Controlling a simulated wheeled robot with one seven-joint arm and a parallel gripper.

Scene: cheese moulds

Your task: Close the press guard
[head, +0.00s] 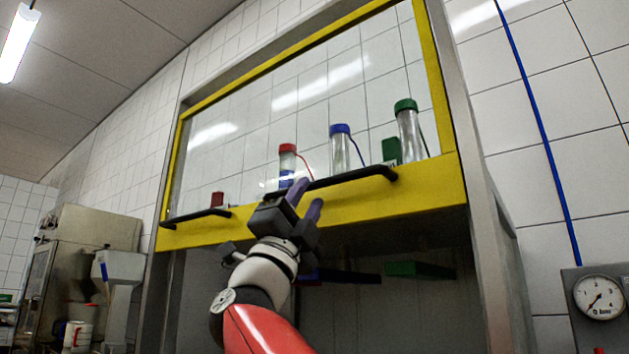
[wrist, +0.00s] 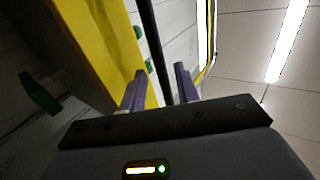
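The press guard is a clear panel in a yellow frame (head: 400,206), standing raised in the grey press housing with an open dark gap below it. Its lower yellow bar carries two black handles, a left one (head: 197,216) and a right one (head: 360,177). My gripper (head: 305,200) is at the left part of the right handle, one purple finger above it and one below. In the wrist view the black handle bar (wrist: 159,45) runs between the two fingers (wrist: 160,85), with slim gaps showing on both sides. The gripper looks open around the handle; contact cannot be told.
Behind the clear panel show tubes with red (head: 287,148), blue (head: 340,129) and green (head: 405,105) caps. A pressure gauge (head: 600,297) is at right, a steel machine (head: 85,245) at left.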

